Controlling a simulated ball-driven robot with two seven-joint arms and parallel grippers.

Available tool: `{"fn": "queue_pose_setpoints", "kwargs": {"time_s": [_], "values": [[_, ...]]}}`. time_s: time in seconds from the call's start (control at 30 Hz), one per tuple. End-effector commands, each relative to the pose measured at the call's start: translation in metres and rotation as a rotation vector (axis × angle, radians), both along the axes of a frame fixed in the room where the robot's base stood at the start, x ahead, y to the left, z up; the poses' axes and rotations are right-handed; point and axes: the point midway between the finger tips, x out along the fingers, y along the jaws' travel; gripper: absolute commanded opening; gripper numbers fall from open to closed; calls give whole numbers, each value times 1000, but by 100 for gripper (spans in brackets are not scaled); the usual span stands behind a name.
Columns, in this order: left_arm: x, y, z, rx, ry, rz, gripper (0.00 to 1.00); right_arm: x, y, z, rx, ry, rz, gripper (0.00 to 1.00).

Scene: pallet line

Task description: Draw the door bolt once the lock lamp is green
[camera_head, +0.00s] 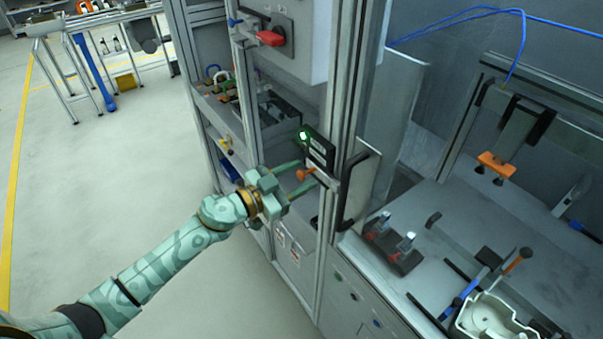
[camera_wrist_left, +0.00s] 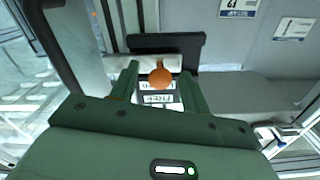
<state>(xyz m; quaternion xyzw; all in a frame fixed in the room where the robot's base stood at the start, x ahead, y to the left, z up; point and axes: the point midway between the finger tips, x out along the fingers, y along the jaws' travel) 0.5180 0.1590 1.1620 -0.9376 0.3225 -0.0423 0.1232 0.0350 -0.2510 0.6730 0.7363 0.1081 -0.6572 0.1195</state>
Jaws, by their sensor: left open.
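The lock is a dark box (camera_head: 318,150) on the door post, and its lamp (camera_head: 303,136) glows green. Just below it is the door bolt with an orange knob (camera_head: 301,175). My left gripper (camera_head: 306,173) is open, with one finger above and one below the knob in the head view. In the left wrist view the orange knob (camera_wrist_left: 161,77) shows between the two fingertips (camera_wrist_left: 159,73), with a gap on each side. My right gripper is not in view.
A black door handle (camera_head: 358,190) stands just right of the bolt. A red rotary switch (camera_head: 270,38) is on the cabinet above. Shelves with padlocks (camera_head: 214,72) are left of the post. A workbench with fixtures (camera_head: 470,215) lies right. Open floor is at left.

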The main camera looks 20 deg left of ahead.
Motion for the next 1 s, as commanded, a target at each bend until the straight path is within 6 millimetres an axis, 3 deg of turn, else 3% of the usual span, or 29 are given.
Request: {"fn": "queue_pose_setpoints", "kwargs": {"time_s": [0.4,0.57,0.6,0.73,1.0], "values": [[9,-7,0,1,-1,0,46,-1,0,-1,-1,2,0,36],[9,-7,0,1,-1,0,5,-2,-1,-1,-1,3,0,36],[9,-7,0,1,-1,0,0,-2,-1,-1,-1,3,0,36],[11,-4,-1,3,0,1,0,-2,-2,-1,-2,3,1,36],[35,26,-1,3,0,1,0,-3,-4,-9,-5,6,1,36]]}}
